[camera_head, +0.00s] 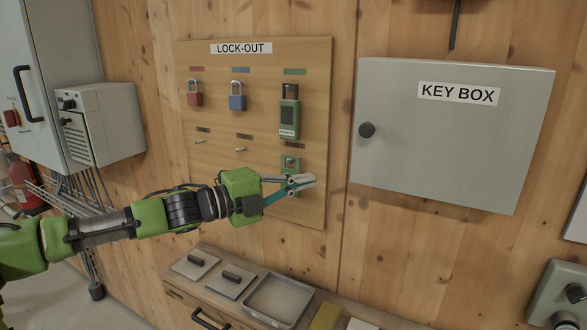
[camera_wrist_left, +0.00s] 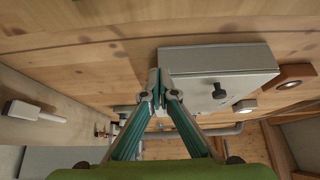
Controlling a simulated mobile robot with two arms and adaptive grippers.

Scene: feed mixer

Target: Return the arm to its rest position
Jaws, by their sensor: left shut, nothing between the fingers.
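My left arm (camera_head: 180,208) reaches in from the left in the head view. My left gripper (camera_head: 303,183) is shut and empty, in front of the lower right part of the lock-out board (camera_head: 222,165). In the left wrist view the gripper's fingertips (camera_wrist_left: 158,84) are together with nothing between them. The gripper overlaps part of a green device low on the board (camera_head: 291,163); I cannot tell whether it touches the board. My right gripper is in neither view.
The board bears a red padlock (camera_head: 195,98), a blue padlock (camera_head: 237,101) and a green lock device (camera_head: 289,118). A grey key box (camera_head: 450,145) hangs to the right, its door closed. Below stands a wooden cabinet with a metal tray (camera_head: 278,302). A grey control box (camera_head: 105,125) is at left.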

